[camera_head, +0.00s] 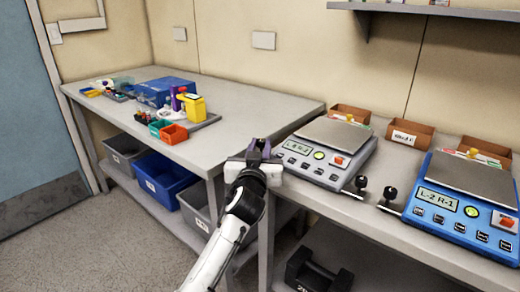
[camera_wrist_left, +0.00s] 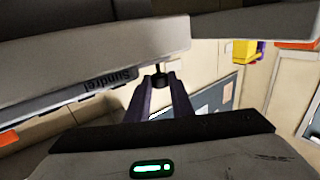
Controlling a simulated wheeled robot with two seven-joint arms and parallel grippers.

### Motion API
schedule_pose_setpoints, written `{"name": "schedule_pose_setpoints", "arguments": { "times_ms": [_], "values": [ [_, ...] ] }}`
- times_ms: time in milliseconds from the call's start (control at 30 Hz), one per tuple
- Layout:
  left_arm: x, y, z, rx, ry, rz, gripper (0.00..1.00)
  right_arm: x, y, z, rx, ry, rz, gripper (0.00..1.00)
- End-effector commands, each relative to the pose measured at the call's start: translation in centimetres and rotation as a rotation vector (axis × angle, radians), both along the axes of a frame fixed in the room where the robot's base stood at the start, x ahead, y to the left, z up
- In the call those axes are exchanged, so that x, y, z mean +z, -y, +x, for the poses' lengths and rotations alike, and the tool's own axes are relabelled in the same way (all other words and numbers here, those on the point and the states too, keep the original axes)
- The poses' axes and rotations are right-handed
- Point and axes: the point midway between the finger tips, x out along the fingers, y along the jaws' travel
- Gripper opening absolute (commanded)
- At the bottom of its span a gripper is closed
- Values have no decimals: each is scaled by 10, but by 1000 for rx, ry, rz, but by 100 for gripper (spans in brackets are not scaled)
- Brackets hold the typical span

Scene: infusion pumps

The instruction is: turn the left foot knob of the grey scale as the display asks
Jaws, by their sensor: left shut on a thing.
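The grey scale (camera_head: 322,150) sits on the right-hand bench, with a flat weighing plate and a small lit display (camera_head: 297,147) whose characters are too small to read surely. My left gripper (camera_head: 258,150) is at the scale's left side and hides the left foot knob there. In the left wrist view the gripper's purple fingers (camera_wrist_left: 161,90) are shut on the dark left foot knob (camera_wrist_left: 160,79), under the scale's edge (camera_wrist_left: 85,85). The scale's right foot knob (camera_head: 361,182) stands free at its front right. My right gripper is not in view.
A blue scale (camera_head: 463,205) reading "L-2 R-1" stands to the right, its own black knob (camera_head: 391,192) beside it. Cardboard boxes (camera_head: 409,133) stand behind. The left bench (camera_head: 245,105) holds bins and a yellow container (camera_head: 195,107); its near right part is clear.

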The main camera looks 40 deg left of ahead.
Motion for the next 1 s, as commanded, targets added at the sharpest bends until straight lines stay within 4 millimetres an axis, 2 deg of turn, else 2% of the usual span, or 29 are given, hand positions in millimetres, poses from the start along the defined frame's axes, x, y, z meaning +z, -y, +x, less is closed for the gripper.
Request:
{"name": "schedule_pose_setpoints", "arguments": {
  "times_ms": [233,267,367,733,867,1000],
  "values": [
    [2,-1,0,1,2,2,0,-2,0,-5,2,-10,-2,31],
    [2,-1,0,1,3,3,22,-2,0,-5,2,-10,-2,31],
    [2,-1,0,1,4,2,39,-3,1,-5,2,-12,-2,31],
    [1,2,-4,-2,2,0,39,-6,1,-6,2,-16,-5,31],
    [0,11,-20,-2,0,-1,39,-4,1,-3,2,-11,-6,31],
    [0,24,-45,-2,2,-1,39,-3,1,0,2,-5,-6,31]
  ]
}}
